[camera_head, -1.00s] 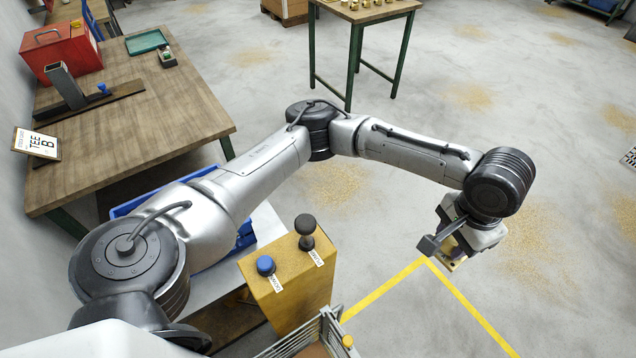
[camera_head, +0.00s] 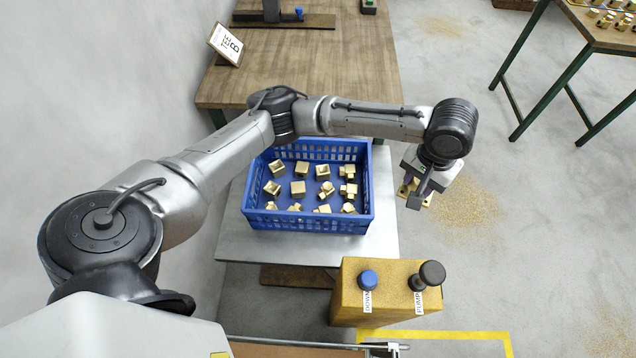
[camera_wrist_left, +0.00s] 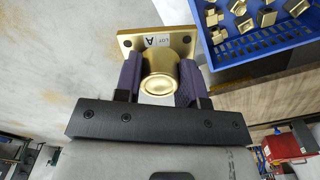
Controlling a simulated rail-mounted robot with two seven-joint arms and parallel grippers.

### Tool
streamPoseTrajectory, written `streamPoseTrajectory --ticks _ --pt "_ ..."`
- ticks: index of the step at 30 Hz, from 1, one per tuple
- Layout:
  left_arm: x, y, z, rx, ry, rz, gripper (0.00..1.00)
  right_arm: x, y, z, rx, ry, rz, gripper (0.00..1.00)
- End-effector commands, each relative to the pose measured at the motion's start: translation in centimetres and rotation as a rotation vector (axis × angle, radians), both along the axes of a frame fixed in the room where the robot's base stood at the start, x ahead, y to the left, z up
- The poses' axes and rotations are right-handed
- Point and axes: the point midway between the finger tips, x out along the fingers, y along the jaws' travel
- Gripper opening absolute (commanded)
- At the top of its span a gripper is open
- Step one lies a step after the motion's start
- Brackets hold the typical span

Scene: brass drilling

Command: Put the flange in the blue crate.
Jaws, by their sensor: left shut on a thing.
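The brass flange (camera_wrist_left: 158,65), with a square plate with corner holes, a round neck and a white "LOT A" label, is between the purple fingers of my left gripper (camera_wrist_left: 160,88). The gripper is shut on its neck. In the head view the left gripper (camera_head: 418,190) is just right of the blue crate (camera_head: 310,224), with a little of the flange (camera_head: 428,199) showing below it. The crate holds several brass fittings, and its wall also shows at the upper right of the left wrist view (camera_wrist_left: 250,71). My right gripper is not in view.
The crate stands on a pale grey table (camera_head: 240,243). A yellow block (camera_head: 375,300) with a blue knob and a black knob stands at its front right. A wooden workbench (camera_head: 350,62) is behind. Open floor (camera_head: 540,220) lies to the right.

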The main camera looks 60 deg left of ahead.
Motion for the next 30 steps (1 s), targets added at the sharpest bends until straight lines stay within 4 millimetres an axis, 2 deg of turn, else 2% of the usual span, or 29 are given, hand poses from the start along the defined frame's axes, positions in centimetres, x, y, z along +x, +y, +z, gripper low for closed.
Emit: streamPoseTrajectory --ticks 1,7,15,21,30 --pt "0.3 0.4 -1.2 -0.003 0.013 0.088 0.0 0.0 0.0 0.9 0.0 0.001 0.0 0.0" --pt "0.7 4.2 -7.2 0.0 0.012 0.473 0.0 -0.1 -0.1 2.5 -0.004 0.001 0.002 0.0" --pt "-2.1 10.2 -14.7 0.003 0.007 0.886 0.0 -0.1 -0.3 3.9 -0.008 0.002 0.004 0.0" --pt "-4.6 13.5 -18.2 0.002 0.005 1.069 0.0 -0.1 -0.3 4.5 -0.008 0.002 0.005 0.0" --pt "-6.7 16.4 -20.8 0.002 0.001 1.173 0.0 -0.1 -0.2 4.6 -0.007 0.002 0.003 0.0"
